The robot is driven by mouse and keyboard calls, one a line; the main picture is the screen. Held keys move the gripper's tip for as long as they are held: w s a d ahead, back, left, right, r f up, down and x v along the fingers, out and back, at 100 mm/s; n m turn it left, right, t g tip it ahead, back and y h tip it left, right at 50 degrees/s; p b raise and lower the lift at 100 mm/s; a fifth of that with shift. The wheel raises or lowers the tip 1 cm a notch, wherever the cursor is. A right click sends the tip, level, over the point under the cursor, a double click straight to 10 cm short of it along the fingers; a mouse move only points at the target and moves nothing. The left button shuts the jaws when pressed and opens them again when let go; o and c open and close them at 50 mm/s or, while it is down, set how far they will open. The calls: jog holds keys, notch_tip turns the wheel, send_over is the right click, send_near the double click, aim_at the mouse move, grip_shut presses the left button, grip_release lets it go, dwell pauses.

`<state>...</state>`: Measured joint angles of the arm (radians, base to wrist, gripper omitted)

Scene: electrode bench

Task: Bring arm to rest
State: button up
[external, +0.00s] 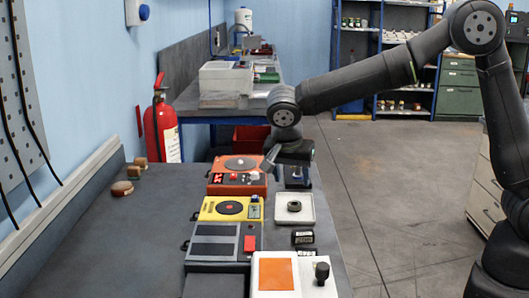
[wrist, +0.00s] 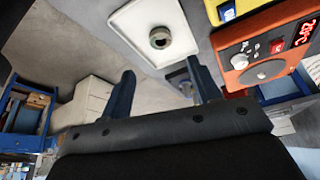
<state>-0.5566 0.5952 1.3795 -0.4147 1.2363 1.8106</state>
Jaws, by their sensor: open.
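My gripper (external: 283,163) hangs over the far end of the bench, just right of the orange hot plate (external: 238,176). In the wrist view my gripper (wrist: 160,88) shows two blue-grey fingers spread apart, with nothing between them. The orange unit also shows at the right of the wrist view (wrist: 262,50), with a red digital display. A white tray (external: 304,215) holding a small dark round piece (external: 294,206) lies nearer on the bench; the tray is at the top of the wrist view (wrist: 131,16).
A yellow device (external: 214,204), a dark grey unit (external: 212,242) and a white box with an orange pad (external: 276,277) line the bench. Small dark blocks (external: 303,238) lie beside them. A red extinguisher (external: 160,125) stands at the wall.

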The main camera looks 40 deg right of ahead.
aim_at(294, 205)
jog(key=x, duration=1)
jog(key=shift+f, duration=0.15)
jog(key=r, duration=0.3)
jog(key=d+r, duration=0.1)
jog(key=r, duration=0.1)
jog(key=shift+r, duration=0.15)
jog(key=s+d+r, duration=0.2)
jog(key=d+r, duration=0.5)
jog(key=d, duration=0.3)
jog(key=w+d+r, duration=0.1)
jog(key=w+r, duration=0.1)
jog(key=w, duration=0.9)
jog(key=w+d+r, duration=0.1)
jog(key=w+r, duration=0.1)
jog(key=w, duration=1)
jog(key=shift+n, duration=0.3)
jog(key=shift+w+a+f, duration=0.3)
jog(key=shift+a+f, duration=0.35)
jog(key=shift+a, duration=0.3)
jog(key=shift+w+a+f, duration=0.3)
jog(key=shift+a+f, duration=0.4)
jog(key=shift+a, duration=0.2)
jog(key=s+d+r, duration=0.2)
jog(key=d+r, duration=0.1)
jog(key=d, duration=0.1)
jog(key=s+a+f, duration=0.2)
jog(key=s, duration=0.8)
